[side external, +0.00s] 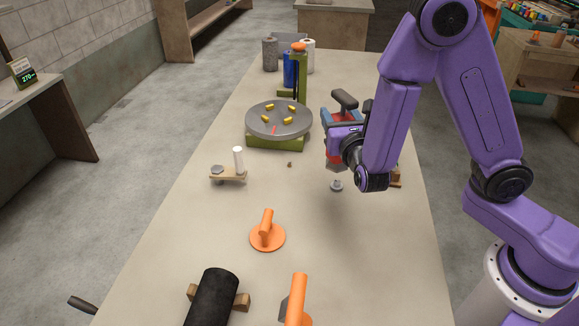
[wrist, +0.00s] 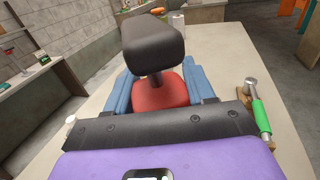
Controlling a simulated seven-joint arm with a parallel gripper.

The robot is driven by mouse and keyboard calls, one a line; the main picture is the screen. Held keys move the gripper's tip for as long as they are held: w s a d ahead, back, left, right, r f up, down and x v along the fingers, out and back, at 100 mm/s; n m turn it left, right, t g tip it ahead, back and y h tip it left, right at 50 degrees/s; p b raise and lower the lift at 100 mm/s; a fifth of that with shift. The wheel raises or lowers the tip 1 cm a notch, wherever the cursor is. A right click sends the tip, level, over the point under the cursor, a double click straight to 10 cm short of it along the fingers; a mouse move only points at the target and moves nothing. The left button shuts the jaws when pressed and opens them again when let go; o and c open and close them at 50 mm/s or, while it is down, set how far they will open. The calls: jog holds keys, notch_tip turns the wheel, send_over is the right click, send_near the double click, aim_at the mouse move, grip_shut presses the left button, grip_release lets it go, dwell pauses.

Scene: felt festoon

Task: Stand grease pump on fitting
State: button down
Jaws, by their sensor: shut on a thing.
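The grease pump (wrist: 160,92) has a red body and a black T-shaped handle on top. My gripper (side external: 338,125) is shut on it, with blue jaws on both sides of the red body in the wrist view. The pump (side external: 334,156) looks roughly upright in the side view, partly hidden by the gripper and arm. A small grey round piece, apparently the fitting (side external: 336,186), is on the table just below the pump in the picture. The pump's lower end looks apart from it. I cannot tell how well they line up. The fitting is hidden in the wrist view.
A grey turntable (side external: 265,128) with several gold pieces stands behind left. A wooden piece with a white cylinder (side external: 239,159) lies left. Orange handles (side external: 267,232) and a black roll (side external: 212,298) are in front. A green-handled tool (wrist: 261,116) rests on wood at right.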

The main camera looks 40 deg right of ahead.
jog(key=w+f+n+t+y, duration=0.1)
jog(key=w+f+n+y, duration=0.2)
jog(key=w, duration=1)
jog(key=w+a+f, duration=0.1)
jog(key=w+f, duration=0.3)
jog(key=f, duration=0.4)
jog(key=shift+w+a+f+m+y, duration=0.15)
jog(key=shift+w+a+m+y, duration=0.1)
jog(key=shift+w+m+y, duration=0.05)
jog(key=shift+f, duration=0.15)
jog(key=shift+c, duration=2)
grip_release()
